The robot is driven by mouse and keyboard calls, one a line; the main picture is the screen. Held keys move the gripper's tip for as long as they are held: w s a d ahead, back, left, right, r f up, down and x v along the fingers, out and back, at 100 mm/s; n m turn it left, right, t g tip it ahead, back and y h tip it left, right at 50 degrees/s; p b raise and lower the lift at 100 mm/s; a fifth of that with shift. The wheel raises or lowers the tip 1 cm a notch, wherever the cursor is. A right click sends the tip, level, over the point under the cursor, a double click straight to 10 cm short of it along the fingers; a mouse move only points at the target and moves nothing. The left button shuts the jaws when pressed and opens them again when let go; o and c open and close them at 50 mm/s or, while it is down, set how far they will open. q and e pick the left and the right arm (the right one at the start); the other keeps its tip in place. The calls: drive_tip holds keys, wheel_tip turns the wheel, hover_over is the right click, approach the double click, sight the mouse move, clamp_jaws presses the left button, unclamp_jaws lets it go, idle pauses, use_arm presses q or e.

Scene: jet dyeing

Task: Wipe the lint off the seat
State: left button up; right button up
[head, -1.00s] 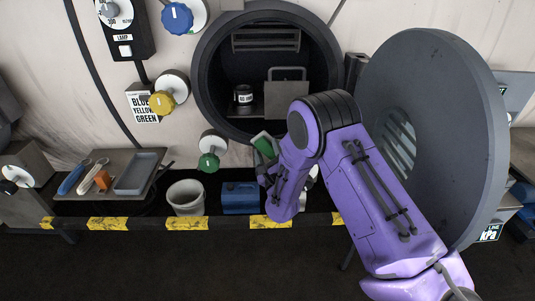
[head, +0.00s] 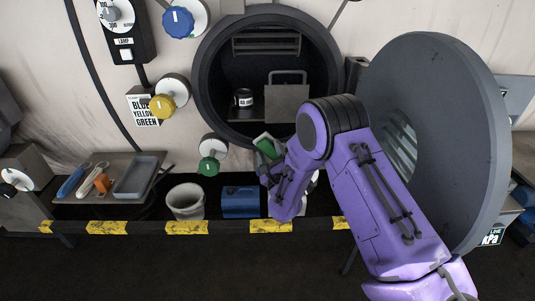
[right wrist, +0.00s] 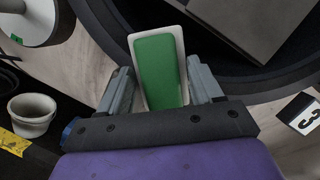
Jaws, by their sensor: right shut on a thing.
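My right gripper (head: 268,160) is shut on a green pad with a pale backing (head: 266,145), held just below the lower edge of the round port. In the right wrist view the pad (right wrist: 160,68) stands up between the two grey fingers. The seat, the dark ring around the port opening (head: 200,85), is at the centre of the head view; its lower right part is partly hidden by my arm. It also shows in the right wrist view (right wrist: 112,28), close beyond the pad. I cannot make out any lint on it. My left gripper is out of view.
The big round grey door (head: 450,130) stands open, close to my right arm. Inside the port are a dark can (head: 243,97) and a grey plate with a handle (head: 287,103). A green valve knob (head: 209,165) sits left of the pad. A bucket (head: 186,202) and blue box (head: 240,202) stand below.

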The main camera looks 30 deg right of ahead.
drive_tip(key=shift+s+d, duration=0.6)
drive_tip(key=shift+d, duration=0.3)
drive_tip(key=shift+s+d, duration=0.55)
drive_tip(key=shift+d, duration=0.4)
drive_tip(key=shift+s+d, duration=0.6)
drive_tip(key=shift+d, duration=0.3)
drive_tip(key=shift+w+a, duration=0.3)
drive_tip(key=shift+a, duration=0.05)
drive_tip(key=shift+w+a+b, duration=0.25)
drive_tip(key=shift+w+a, duration=0.25)
drive_tip(key=shift+a, duration=0.3)
drive_tip(key=shift+w+a+b, duration=0.25)
drive_tip(key=shift+w+a, duration=0.2)
drive_tip(key=shift+a, duration=0.3)
drive_tip(key=shift+w+a+b, duration=0.25)
drive_tip(key=shift+w+a, duration=0.25)
drive_tip(key=shift+a, duration=0.3)
drive_tip(key=shift+w+a+r, duration=0.1)
drive_tip(key=shift+w+a, duration=0.15)
drive_tip(key=shift+a, duration=0.15)
drive_tip(key=s+a, duration=0.3)
drive_tip(key=s, duration=0.2)
drive_tip(key=shift+s, duration=0.1)
